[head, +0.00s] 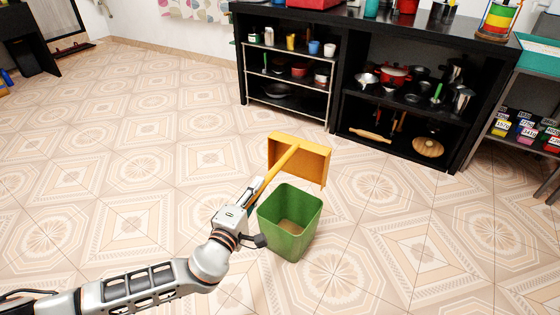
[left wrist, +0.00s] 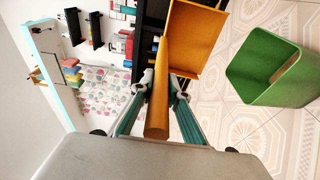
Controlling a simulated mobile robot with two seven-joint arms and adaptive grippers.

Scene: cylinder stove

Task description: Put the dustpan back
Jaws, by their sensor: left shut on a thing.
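The orange dustpan (head: 313,160) has a wide pan and a long handle. My left gripper (head: 254,192) is shut on the handle, with the pan beyond it, above and behind the green bin in the head view. In the left wrist view the dustpan (left wrist: 187,45) runs up from between the two fingers (left wrist: 160,95). The green bin (head: 289,222) stands upright on the floor, just right of the gripper. Something brownish shows at its bottom. It also shows in the left wrist view (left wrist: 272,74), apart from the dustpan. My right gripper is not in view.
A black shelf unit (head: 336,75) with pots, cups and utensils stands along the back. A rack with small labelled boxes (head: 525,127) is at the right. A dark piece of furniture (head: 30,45) stands at far left. The tiled floor (head: 110,150) at left is clear.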

